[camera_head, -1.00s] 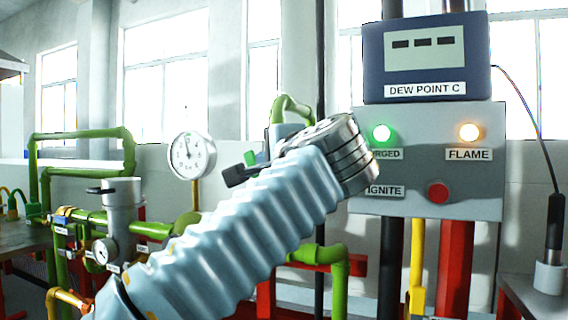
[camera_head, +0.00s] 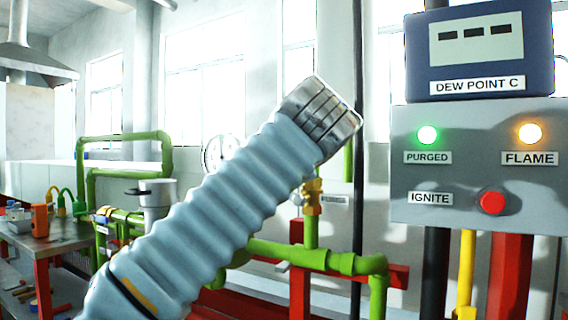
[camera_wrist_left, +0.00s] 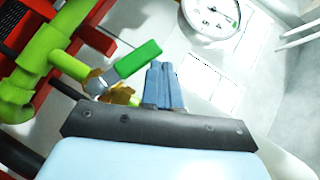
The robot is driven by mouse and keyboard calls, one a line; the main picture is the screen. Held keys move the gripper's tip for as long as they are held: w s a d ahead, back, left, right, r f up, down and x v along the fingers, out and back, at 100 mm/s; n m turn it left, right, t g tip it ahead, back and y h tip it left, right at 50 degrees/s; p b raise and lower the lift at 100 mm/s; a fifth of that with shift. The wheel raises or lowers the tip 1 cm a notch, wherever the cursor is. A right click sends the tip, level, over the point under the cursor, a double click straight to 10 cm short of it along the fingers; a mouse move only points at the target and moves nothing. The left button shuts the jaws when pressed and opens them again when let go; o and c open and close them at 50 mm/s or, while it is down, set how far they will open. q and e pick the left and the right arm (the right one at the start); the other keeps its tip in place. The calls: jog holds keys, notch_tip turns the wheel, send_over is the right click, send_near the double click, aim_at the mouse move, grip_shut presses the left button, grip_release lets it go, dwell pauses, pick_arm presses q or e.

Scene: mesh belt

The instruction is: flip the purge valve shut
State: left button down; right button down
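The purge valve shows in the left wrist view as a green lever handle (camera_wrist_left: 138,60) on a brass body (camera_wrist_left: 120,95), joined to a green pipe. The lever slants up to the right. My left gripper (camera_wrist_left: 161,67) has its two blue fingers together with nothing seen between them. The fingertips are just right of and below the lever's outer end; I cannot tell whether they touch it. In the head view a brass valve body (camera_head: 312,196) shows on the green pipe, right of my left arm, which hides the left fingers. My right gripper is not in view.
A grey panel (camera_head: 465,215) at right carries a lit green PURGED lamp (camera_head: 428,134), an orange FLAME lamp (camera_head: 530,133) and a red IGNITE button (camera_head: 492,201). A round gauge (camera_wrist_left: 210,14) is near the valve. A red frame (camera_head: 398,276) and green pipes stand close by.

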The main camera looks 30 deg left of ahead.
pick_arm(q)
jog(key=shift+a+f, duration=0.3)
jog(key=shift+a, duration=0.05)
jog(key=shift+d, duration=0.1)
jog(key=v, duration=1.3)
jog(key=shift+s+r+p, duration=0.15)
jog(key=shift+s+p, duration=0.15)
jog(key=shift+s, duration=0.05)
jog(key=shift+d, duration=0.1)
